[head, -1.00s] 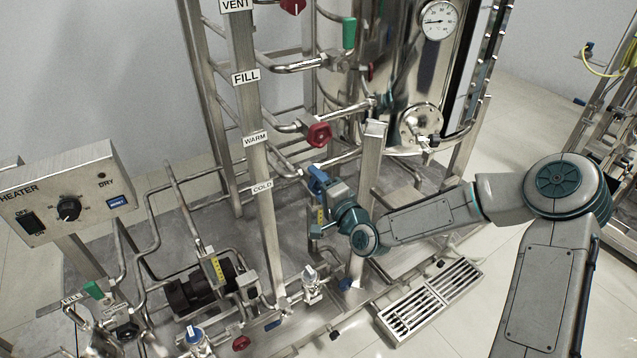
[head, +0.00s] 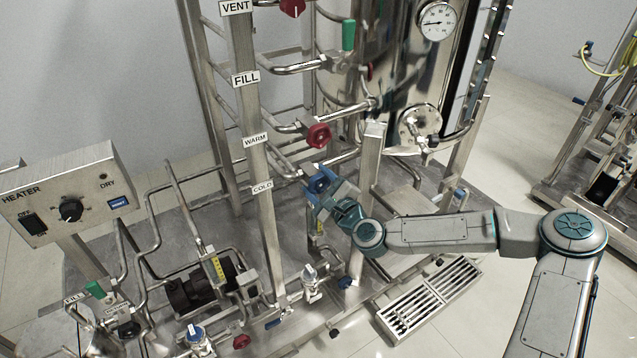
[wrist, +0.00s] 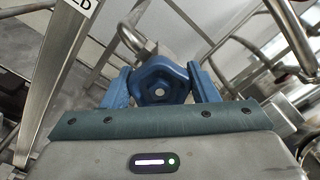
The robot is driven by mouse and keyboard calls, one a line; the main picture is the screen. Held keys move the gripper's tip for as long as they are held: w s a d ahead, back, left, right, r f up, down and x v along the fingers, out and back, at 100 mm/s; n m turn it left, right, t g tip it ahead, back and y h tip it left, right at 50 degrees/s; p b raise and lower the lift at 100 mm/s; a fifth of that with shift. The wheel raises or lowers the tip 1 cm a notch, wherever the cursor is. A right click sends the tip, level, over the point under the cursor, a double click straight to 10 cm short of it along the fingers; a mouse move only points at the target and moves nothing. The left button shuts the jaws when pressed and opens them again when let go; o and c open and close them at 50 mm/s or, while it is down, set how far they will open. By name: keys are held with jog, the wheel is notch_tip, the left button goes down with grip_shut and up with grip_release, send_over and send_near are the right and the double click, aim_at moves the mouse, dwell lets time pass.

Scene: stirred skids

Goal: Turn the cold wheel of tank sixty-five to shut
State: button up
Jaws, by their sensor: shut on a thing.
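The cold wheel (head: 322,181) is a blue handwheel on the pipe beside the COLD label (head: 262,187). It also shows in the wrist view (wrist: 161,80), face on, with a hole in its centre. My gripper (head: 321,190) is at the wheel, and my arm reaches in from the right. In the wrist view my gripper (wrist: 160,88) has one blue finger on each side of the wheel and is shut on it. The wheel's far side and its stem are mostly hidden.
The red wheel (head: 318,135) by the WARM label (head: 256,140) is just above. An upright steel post (head: 368,170) stands right of my gripper. The heater box (head: 75,190) is at left. A floor drain grate (head: 430,298) lies below my arm.

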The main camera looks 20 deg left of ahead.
jog(key=shift+s+m, duration=0.1)
jog(key=shift+m, duration=0.6)
jog(key=o, duration=1)
jog(key=shift+c, duration=0.2)
jog(key=p+v, duration=0.1)
jog(key=v, duration=1.2)
jog(key=shift+s+d, duration=0.25)
